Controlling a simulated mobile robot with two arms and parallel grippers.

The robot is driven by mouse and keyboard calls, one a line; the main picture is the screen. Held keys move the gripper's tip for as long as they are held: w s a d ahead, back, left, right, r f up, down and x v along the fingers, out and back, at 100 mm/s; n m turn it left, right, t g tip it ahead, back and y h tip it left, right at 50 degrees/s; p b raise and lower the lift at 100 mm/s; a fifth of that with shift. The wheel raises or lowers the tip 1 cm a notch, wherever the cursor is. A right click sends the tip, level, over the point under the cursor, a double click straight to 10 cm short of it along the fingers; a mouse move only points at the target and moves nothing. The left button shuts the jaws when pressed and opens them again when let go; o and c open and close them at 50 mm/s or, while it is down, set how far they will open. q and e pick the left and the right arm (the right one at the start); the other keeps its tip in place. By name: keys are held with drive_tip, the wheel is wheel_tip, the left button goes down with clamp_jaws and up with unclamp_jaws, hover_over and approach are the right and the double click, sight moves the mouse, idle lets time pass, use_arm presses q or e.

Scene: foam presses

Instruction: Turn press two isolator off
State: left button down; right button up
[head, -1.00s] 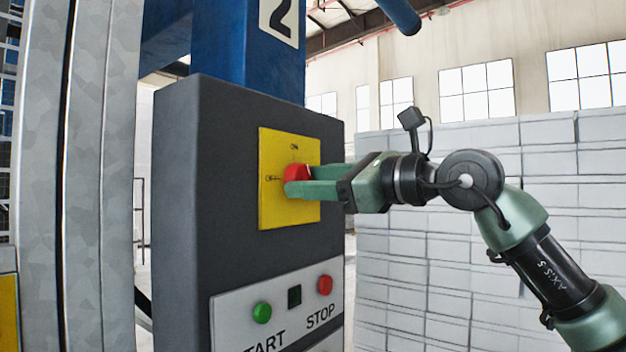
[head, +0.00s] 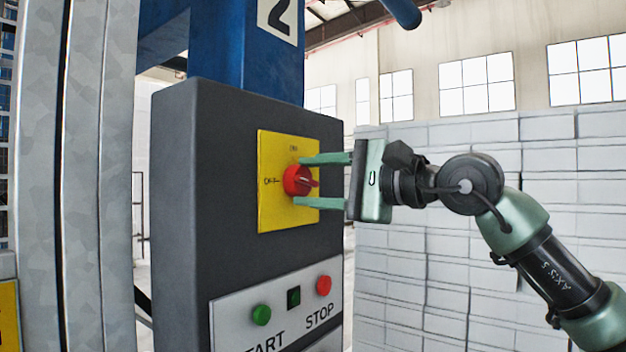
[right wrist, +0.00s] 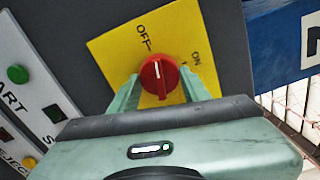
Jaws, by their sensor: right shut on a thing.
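The press two isolator is a red rotary knob (head: 297,181) on a yellow plate (head: 275,217), marked ON at the top and OFF at the left. Its raised bar lies about level, in line with the OFF mark. My right gripper (head: 299,180) reaches in from the right, one finger above the knob and one below, shut on it. In the right wrist view, the knob (right wrist: 160,77) sits between the two fingers, its white line running roughly toward the OFF side. My left gripper is not in view.
The plate is on a dark grey cabinet (head: 200,210). Below it, a panel holds a green START button (head: 261,315) and a red STOP button (head: 323,286). A blue column marked 2 (head: 230,50) stands behind. White stacked blocks (head: 450,290) fill the right.

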drive_tip(key=shift+n, duration=1.2)
drive_tip(key=o, duration=1.4)
drive_tip(key=shift+c, duration=0.2)
drive_tip(key=shift+s+d, duration=0.25)
drive_tip(key=shift+d, duration=0.1)
drive_tip(key=b+v, duration=0.2)
drive_tip(key=v, duration=0.5)
drive_tip(key=shift+b, duration=0.35)
